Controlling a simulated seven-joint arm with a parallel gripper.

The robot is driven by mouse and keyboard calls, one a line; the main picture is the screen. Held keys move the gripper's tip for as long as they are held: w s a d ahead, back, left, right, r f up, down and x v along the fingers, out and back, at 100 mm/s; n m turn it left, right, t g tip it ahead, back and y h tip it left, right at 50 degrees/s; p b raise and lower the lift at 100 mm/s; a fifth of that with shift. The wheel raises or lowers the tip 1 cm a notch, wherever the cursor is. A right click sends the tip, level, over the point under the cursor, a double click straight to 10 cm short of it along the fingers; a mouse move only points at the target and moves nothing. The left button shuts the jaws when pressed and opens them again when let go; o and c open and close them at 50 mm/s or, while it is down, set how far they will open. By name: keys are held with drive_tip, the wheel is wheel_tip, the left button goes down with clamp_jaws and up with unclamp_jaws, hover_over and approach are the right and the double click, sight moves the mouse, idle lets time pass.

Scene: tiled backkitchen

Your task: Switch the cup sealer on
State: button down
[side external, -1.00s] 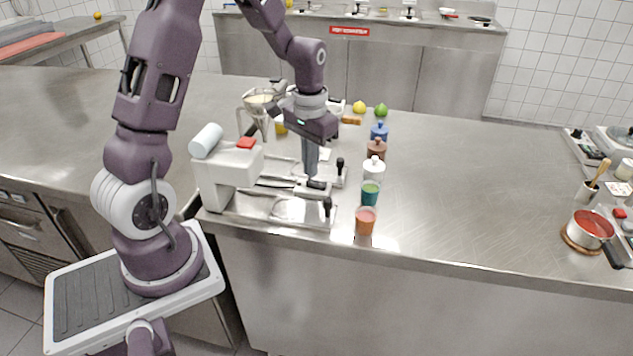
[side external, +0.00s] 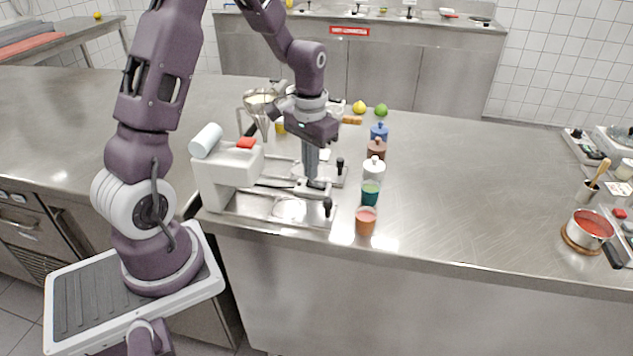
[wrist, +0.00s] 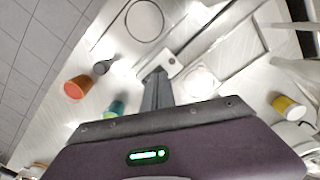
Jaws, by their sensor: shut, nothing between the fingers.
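The cup sealer (side external: 228,178) is a white machine at the front left of the steel counter. It has a film roll (side external: 206,140) and a red block (side external: 246,143) on top, and steel trays with black-knobbed handles reaching right. My gripper (side external: 316,184) points down over the trays, its fingers together and empty. In the wrist view my gripper (wrist: 156,74) has its tips at a small pale plate (wrist: 172,65) with a dark spot; I cannot tell whether they touch. A round tray opening (wrist: 145,20) shows beside it. Which part is the switch is not clear.
An orange cup (side external: 365,221), a green-filled bottle (side external: 370,192), a brown bottle (side external: 376,149) and a blue bottle (side external: 379,131) stand just right of the sealer. A funnel stand (side external: 259,98) is behind it. The counter's middle is clear; a red-filled pot (side external: 590,228) is far right.

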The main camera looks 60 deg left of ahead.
drive_tip(key=shift+f, duration=0.65)
wheel_tip(320, 180, up, 7)
idle(0.9)
drive_tip(key=s+d+r+m+t, duration=0.2)
drive_tip(key=s+d+r+t, duration=0.1)
drive_tip(key=s+d+r, duration=0.65)
drive_tip(key=s+d+r+m+t, duration=0.1)
drive_tip(key=s+d+r+t, duration=0.1)
drive_tip(key=s+d, duration=0.3)
drive_tip(key=s, duration=0.4)
drive_tip(key=shift+s+d+r+t, duration=0.2)
drive_tip(key=shift+d+r+t, duration=0.1)
drive_tip(key=shift+r, duration=0.1)
